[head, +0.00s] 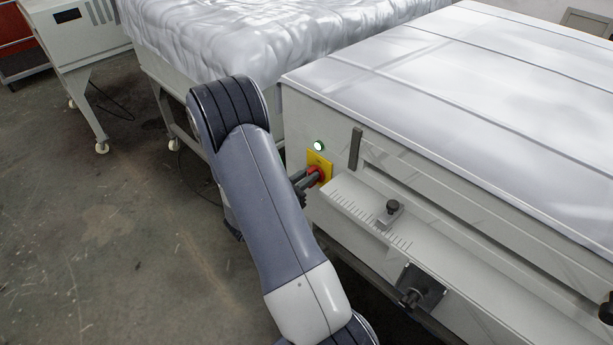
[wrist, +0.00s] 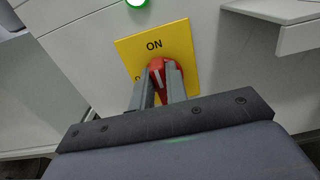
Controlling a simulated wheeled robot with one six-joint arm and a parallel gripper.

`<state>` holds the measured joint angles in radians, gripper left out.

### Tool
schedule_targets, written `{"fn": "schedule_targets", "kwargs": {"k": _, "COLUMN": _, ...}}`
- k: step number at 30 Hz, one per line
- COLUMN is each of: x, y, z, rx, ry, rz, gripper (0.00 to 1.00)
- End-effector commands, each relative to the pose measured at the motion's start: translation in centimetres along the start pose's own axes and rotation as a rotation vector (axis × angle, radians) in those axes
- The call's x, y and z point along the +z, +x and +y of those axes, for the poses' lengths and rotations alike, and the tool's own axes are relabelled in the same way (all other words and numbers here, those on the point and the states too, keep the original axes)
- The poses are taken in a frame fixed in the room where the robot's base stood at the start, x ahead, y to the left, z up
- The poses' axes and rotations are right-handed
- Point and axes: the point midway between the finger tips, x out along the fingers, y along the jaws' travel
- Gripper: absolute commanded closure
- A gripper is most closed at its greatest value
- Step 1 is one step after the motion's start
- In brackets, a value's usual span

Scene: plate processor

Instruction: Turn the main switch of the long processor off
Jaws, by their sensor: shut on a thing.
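The long processor (head: 460,90) is the pale machine at the right in the head view. Its main switch is a red knob (head: 314,171) on a yellow plate (head: 320,160) at the near left end. In the wrist view the yellow plate (wrist: 182,42) reads "ON" above the red knob (wrist: 157,66), whose white mark points nearly up toward that word. Another label at the plate's left is mostly hidden. My gripper (wrist: 162,80) is shut on the red knob, one finger on each side. A round lamp (head: 319,146) above the plate glows green-white.
A shelf with a scale (head: 365,215) and a black-knobbed slider (head: 391,208) juts out right of the switch. A dark upright handle (head: 356,148) is close by. A plastic-covered machine (head: 260,40) stands behind. The floor at left is clear.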

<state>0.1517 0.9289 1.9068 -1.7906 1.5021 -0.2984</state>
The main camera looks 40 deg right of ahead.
Motion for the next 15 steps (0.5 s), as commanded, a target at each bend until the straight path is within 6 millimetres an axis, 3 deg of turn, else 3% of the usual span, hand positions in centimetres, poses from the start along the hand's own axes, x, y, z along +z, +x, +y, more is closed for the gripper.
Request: {"fn": "schedule_targets", "kwargs": {"k": 15, "x": 0.10, "y": -0.01, "z": 0.11, "rx": 0.000, "ry": -0.069, "rz": 0.000, "gripper": 1.00}}
